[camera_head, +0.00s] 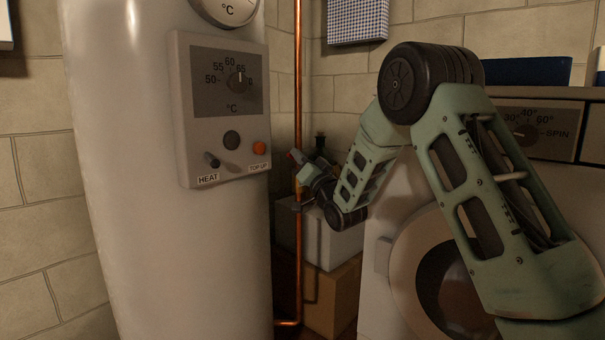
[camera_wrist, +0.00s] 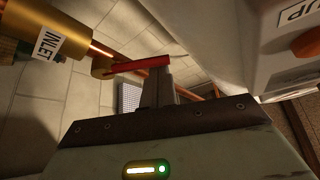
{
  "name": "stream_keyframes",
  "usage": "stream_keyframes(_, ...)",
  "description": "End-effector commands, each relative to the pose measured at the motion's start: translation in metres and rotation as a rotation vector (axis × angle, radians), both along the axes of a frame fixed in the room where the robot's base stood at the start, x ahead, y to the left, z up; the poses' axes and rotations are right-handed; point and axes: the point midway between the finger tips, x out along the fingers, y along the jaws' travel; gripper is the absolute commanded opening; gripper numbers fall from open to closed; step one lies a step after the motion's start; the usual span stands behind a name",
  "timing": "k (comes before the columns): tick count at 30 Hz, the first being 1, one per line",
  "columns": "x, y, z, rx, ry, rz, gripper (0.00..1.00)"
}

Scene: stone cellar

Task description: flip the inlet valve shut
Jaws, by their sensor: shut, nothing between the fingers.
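The inlet valve shows in the wrist view as a brass body (camera_wrist: 102,68) with a red lever (camera_wrist: 140,65) reaching right from it. A brass fitting (camera_wrist: 68,32) beside it carries a white INLET label (camera_wrist: 48,41). My gripper (camera_wrist: 157,72) is shut and empty, its fingertips at the lever's free end. The lever's end overlaps the fingertips in the picture; I cannot tell whether they touch. In the head view my arm reaches beside the white boiler (camera_head: 160,230), and the valve cannot be made out clearly there.
The boiler's control panel (camera_head: 215,165) juts out left of my wrist. A vertical copper pipe (camera_head: 298,80) stands behind. Boxes (camera_head: 333,290) sit below my wrist, and a washing machine (camera_head: 375,300) stands at the right.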

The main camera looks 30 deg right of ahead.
Motion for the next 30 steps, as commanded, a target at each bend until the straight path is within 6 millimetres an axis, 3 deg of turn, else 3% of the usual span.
stream_keyframes(1, -0.001, 0.001, -0.011, -0.043, -0.018, 0.001, 0.00)
stream_keyframes(15, -0.003, 0.008, -0.028, -0.370, -0.135, -0.001, 0.00)
stream_keyframes(30, -0.003, 0.009, -0.030, -0.471, -0.171, -0.001, 0.00)
